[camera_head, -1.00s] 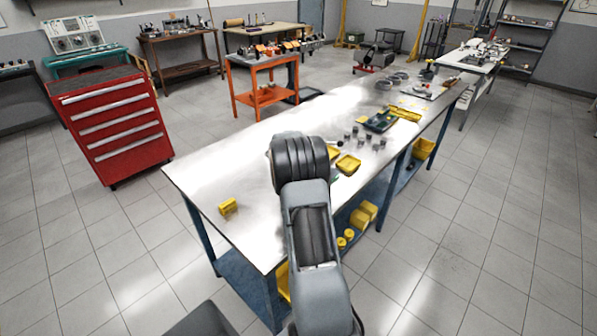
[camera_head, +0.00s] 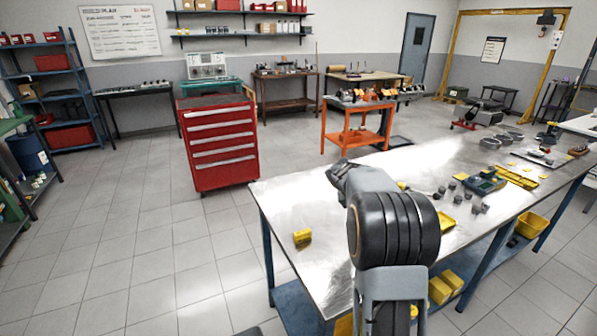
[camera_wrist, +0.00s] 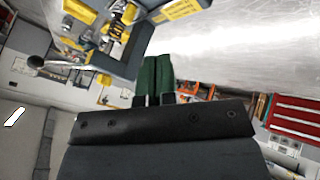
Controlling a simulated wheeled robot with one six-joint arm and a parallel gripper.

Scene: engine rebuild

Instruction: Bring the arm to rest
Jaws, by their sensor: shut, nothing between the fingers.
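In the wrist view, my gripper (camera_wrist: 157,78) shows as two green fingers side by side, touching, with nothing between them. It is clear of any object, with the steel bench top (camera_wrist: 230,40) beyond it. In the head view, my arm is bent over the near part of the workbench (camera_head: 290,205). Its links hide the gripper there, so its exact height over the bench cannot be told.
A small yellow block (camera_head: 302,238) lies on the bench's near left. Yellow trays, a green-grey case (camera_head: 486,183) and several small metal parts lie farther right. A red tool cabinet (camera_head: 219,143) and an orange cart (camera_head: 357,125) stand beyond. The floor at left is clear.

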